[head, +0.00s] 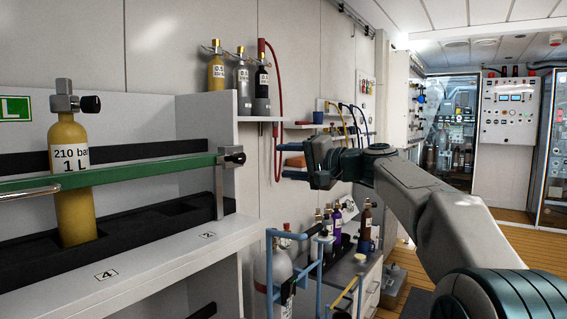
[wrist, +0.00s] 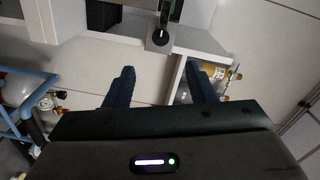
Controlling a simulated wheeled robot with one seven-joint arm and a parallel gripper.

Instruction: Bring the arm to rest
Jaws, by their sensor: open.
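My gripper (head: 284,160) is in the middle of the head view, at the end of my outstretched arm (head: 410,185). Its two fingers point left, apart from each other, with nothing between them. In the wrist view my gripper (wrist: 159,68) also shows open and empty, with a dark finger on each side. It hangs in the air to the right of the fill panel's end and touches nothing that I can see.
A yellow cylinder (head: 70,170) marked 210 bar 1 L stands upright in the rack at left, behind a green bar (head: 130,170). Small cylinders (head: 217,68) stand on a shelf. A blue-framed trolley (head: 273,275) stands below my gripper. Wooden floor (head: 515,240) is open at right.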

